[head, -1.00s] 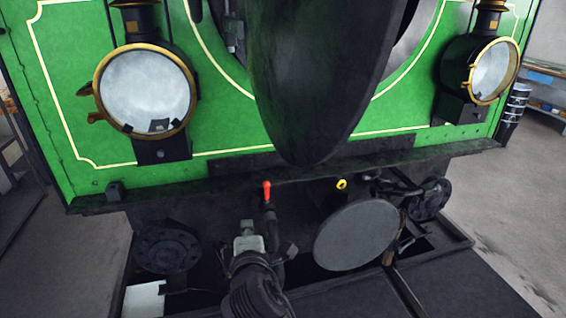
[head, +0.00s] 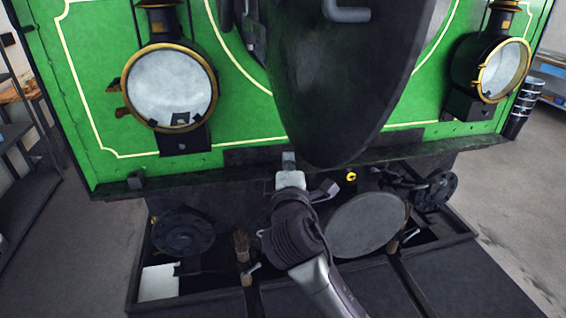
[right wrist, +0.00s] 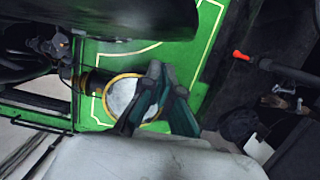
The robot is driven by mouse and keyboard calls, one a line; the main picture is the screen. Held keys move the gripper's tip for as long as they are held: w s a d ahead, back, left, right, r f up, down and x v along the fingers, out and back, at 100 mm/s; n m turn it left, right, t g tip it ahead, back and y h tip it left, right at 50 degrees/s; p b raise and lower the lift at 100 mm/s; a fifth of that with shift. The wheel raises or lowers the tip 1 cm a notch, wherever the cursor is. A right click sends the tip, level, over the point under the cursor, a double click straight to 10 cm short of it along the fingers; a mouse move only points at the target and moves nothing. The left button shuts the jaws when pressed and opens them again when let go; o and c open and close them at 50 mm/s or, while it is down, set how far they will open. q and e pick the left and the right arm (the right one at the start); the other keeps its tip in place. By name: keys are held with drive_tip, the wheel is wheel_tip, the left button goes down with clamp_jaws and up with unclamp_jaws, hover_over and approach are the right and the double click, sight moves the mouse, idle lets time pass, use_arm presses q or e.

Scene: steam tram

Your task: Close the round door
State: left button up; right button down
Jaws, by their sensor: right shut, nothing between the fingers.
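The round door (head: 350,75) is a large dark disc on the green front of the tram. It stands swung out from the front and shows at an angle, with a grey handle (head: 346,12) near the top of the head view. My right gripper (head: 289,160) is shut and empty, low in front of the tram, just left of the door's lower edge in the picture. In the right wrist view its fingers (right wrist: 165,95) show in front of a lamp. The door's dark edge (right wrist: 140,12) seems to cross the top there. My left gripper is not in view.
Two brass-rimmed lamps, left (head: 170,88) and right (head: 500,72), flank the door. Below are a round buffer plate (head: 366,226), a yellow ring (head: 351,177) and hoses. A red-tipped lever (right wrist: 240,56) shows in the wrist view. Open floor (head: 520,215) lies right; shelves (head: 30,150) stand left.

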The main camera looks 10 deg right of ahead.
drive_tip(key=d, duration=0.3)
drive_tip(key=shift+s+p, duration=0.1)
drive_tip(key=shift+p, duration=0.3)
drive_tip(key=shift+a, duration=0.1)
